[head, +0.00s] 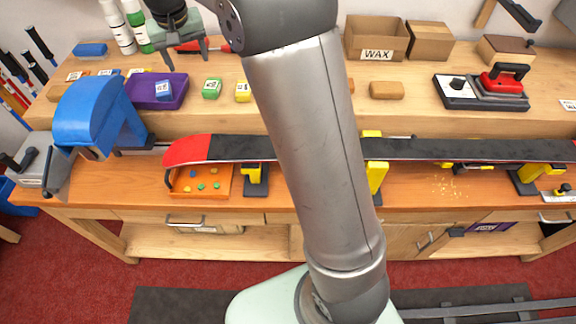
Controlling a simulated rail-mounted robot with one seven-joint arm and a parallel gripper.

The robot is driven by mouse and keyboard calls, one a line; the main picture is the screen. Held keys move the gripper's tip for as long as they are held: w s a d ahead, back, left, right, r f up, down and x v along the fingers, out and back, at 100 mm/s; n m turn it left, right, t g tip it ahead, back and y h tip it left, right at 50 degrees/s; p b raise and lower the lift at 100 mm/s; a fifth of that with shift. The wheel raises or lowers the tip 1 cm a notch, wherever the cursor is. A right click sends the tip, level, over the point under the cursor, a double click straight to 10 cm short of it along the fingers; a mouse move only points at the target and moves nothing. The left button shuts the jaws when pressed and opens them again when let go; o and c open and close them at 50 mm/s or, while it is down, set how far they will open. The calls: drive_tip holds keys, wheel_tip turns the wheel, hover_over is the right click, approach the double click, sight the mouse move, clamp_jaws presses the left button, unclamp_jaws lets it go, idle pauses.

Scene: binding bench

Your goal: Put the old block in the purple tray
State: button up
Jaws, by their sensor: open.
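The purple tray (180,88) is on the raised back shelf of the bench, right of the blue vise. A blue block (163,90) with a white label lies inside it. A green block (212,88) and a yellow block (243,91), both labelled, stand right of the tray. Several small labelled blocks (107,72) lie behind the tray to the left. The labels are too small to read, so I cannot tell which block is the old one. My gripper (187,60) is open and empty, pointing down, above the bench behind the tray.
A big blue vise (95,110) stands left of the tray. White and green bottles (133,25) are behind. A red and black ski (450,149) crosses the front bench. A WAX box (375,40) and a red iron (500,78) are at right. My arm hides the middle.

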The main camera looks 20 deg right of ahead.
drive_tip(key=s+d+f, duration=0.2)
drive_tip(key=s+d, duration=0.1)
drive_tip(key=s, duration=0.8)
drive_tip(key=s+d+f+g, duration=0.1)
drive_tip(key=s+d+f, duration=0.2)
drive_tip(key=s, duration=0.9)
drive_tip(key=s+d+f, duration=0.3)
drive_tip(key=s+d, duration=0.1)
drive_tip(key=s, duration=0.7)
drive_tip(key=shift+s+d+g+y, duration=0.3)
drive_tip(key=shift+s+d, duration=0.1)
